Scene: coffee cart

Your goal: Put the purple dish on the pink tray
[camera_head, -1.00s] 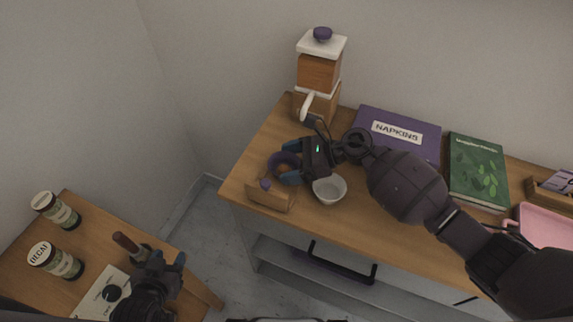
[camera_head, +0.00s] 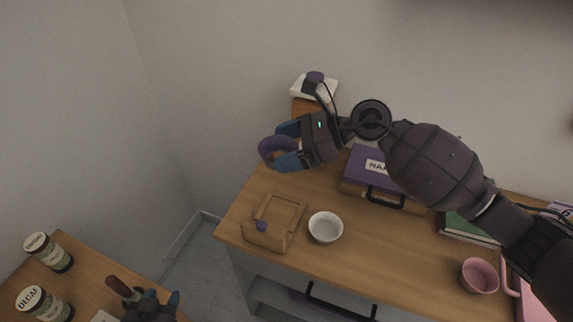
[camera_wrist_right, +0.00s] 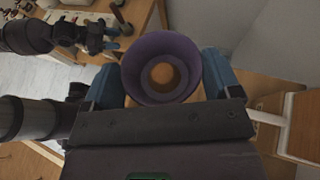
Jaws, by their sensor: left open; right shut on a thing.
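The purple dish (camera_head: 274,152) is a round, ring-like bowl held between the blue fingertips of my right gripper (camera_head: 287,146), raised above the cart top. In the right wrist view the dish (camera_wrist_right: 160,44) sits between both fingers, and I look into its round opening. The pink tray (camera_head: 528,292) is at the lower right of the head view, partly cut off by the frame and partly behind my right arm. My left gripper (camera_head: 152,304) is open at the lower left, over the side table, and partly cut off.
A white bowl (camera_head: 325,228) and a wooden box (camera_head: 280,214) stand on the left of the cart top. A purple napkin box (camera_head: 366,164), a green book (camera_head: 466,229) and a pink cup (camera_head: 479,276) are further right. A wooden grinder stands behind my right gripper.

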